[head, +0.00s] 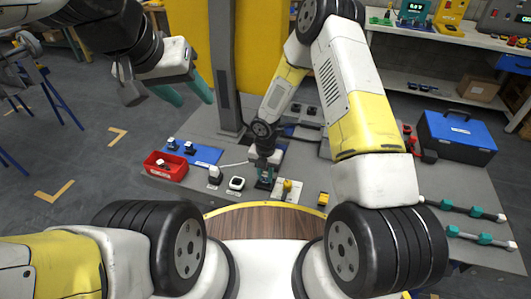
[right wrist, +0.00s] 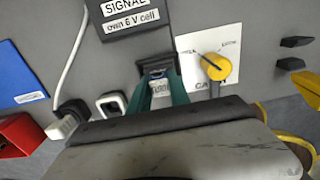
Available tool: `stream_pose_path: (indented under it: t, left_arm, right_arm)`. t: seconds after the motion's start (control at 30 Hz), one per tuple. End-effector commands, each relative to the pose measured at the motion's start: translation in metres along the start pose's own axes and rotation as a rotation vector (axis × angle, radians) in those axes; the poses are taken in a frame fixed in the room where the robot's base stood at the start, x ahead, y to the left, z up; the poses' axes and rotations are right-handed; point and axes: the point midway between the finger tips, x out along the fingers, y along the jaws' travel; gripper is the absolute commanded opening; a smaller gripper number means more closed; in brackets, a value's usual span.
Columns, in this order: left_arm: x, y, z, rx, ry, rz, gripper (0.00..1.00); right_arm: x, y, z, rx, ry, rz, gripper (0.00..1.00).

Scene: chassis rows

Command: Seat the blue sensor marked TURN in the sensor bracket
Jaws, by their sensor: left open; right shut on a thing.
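My right gripper (head: 265,177) points down at the grey table in the head view. In the right wrist view its teal fingers (right wrist: 162,90) are shut on the sensor (right wrist: 159,88), whose white label between them seems to read TURN, though it is small and blurred. A dark block with a bluish edge (right wrist: 157,66) shows just beyond the fingertips. I cannot tell whether it is the sensor bracket, or whether the sensor touches it. My left gripper (head: 187,93) is open and empty, raised above the floor left of the table.
A yellow knob on a white card (right wrist: 215,66) stands right of the right gripper. A white-rimmed dark piece (right wrist: 112,103) and a plug with a white cable (right wrist: 70,117) are left. A red bin (head: 165,166), blue mat (head: 207,155) and blue toolbox (head: 457,136) flank the work area.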

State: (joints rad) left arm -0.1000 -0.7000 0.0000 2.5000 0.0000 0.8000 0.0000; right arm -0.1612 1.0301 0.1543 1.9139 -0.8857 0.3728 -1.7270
Motion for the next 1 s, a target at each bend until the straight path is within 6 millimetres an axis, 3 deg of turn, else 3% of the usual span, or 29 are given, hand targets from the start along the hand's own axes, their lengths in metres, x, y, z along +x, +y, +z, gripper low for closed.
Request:
stream_pose_path:
  t: [0.27, 0.3, 0.4, 0.77, 1.0]
  left_arm:
    - [0.000, 0.000, 0.000, 0.000, 0.000, 0.000, 0.49]
    - [0.000, 0.000, 0.000, 0.000, 0.000, 0.000, 0.49]
    - [0.000, 0.000, 0.000, 0.000, 0.000, 0.000, 0.49]
    - [0.000, 0.000, 0.000, 0.000, 0.000, 0.000, 0.49]
    - [0.000, 0.000, 0.000, 0.000, 0.000, 0.000, 0.49]
  right_arm:
    - [0.009, 0.000, 0.000, 0.000, 0.000, -0.001, 0.00]
    - [0.008, 0.000, 0.000, 0.000, 0.000, -0.001, 0.31]
    - [0.008, 0.000, 0.000, 0.000, 0.000, -0.001, 0.49]
    - [0.003, 0.000, 0.000, 0.001, -0.001, 0.000, 0.49]
    - [-0.034, 0.000, 0.001, 0.002, -0.002, 0.002, 0.49]
